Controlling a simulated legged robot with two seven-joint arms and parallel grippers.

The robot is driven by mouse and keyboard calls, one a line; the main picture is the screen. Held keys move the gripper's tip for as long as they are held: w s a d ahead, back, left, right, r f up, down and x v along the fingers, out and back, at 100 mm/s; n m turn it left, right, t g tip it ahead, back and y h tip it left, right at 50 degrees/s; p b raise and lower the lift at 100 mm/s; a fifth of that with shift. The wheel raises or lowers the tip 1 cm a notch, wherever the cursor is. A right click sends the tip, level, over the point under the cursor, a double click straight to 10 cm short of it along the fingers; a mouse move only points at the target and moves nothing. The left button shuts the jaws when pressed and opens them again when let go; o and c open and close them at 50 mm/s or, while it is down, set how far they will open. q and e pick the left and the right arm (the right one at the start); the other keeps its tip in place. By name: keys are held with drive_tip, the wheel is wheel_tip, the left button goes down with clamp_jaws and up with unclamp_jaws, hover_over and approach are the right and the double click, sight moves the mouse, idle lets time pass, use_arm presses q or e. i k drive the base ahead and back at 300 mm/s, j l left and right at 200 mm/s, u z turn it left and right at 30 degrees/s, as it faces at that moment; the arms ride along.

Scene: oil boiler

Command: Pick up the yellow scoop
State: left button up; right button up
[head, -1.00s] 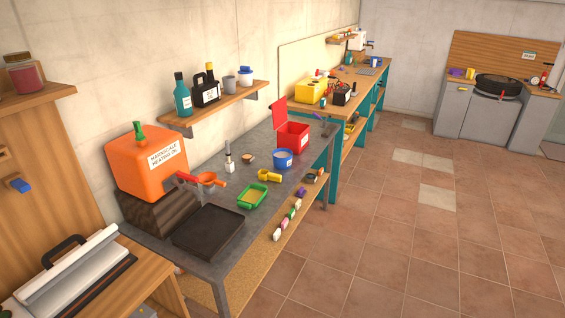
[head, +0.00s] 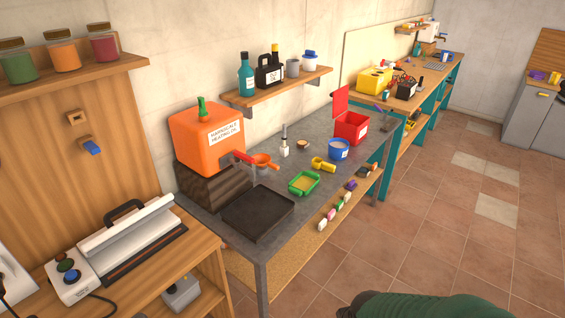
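The yellow scoop (head: 323,164) lies on the grey workbench (head: 216,217), between the green tray and the blue tub. It appears small from here, and nothing covers it. Neither of my grippers shows in the head view. A dark green rounded shape (head: 430,305) shows at the bottom edge; I cannot tell what it is.
Around the scoop are a green tray (head: 304,183), a blue tub (head: 339,150), a red open box (head: 351,127) and a black tray (head: 257,212). An orange oil tank (head: 207,138) stands behind left. A wooden bench (head: 130,285) is at left. Tiled floor (head: 420,240) is open at right.

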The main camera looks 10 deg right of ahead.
sight(317, 164)
drive_tip(key=i+l+u, duration=0.4)
drive_tip(key=l, duration=0.15)
drive_tip(key=i+l+u, duration=0.4)
drive_tip(key=l, duration=0.25)
drive_tip(key=l+u, duration=0.2)
drive_tip(key=l, duration=0.15)
drive_tip(key=i, duration=0.05)
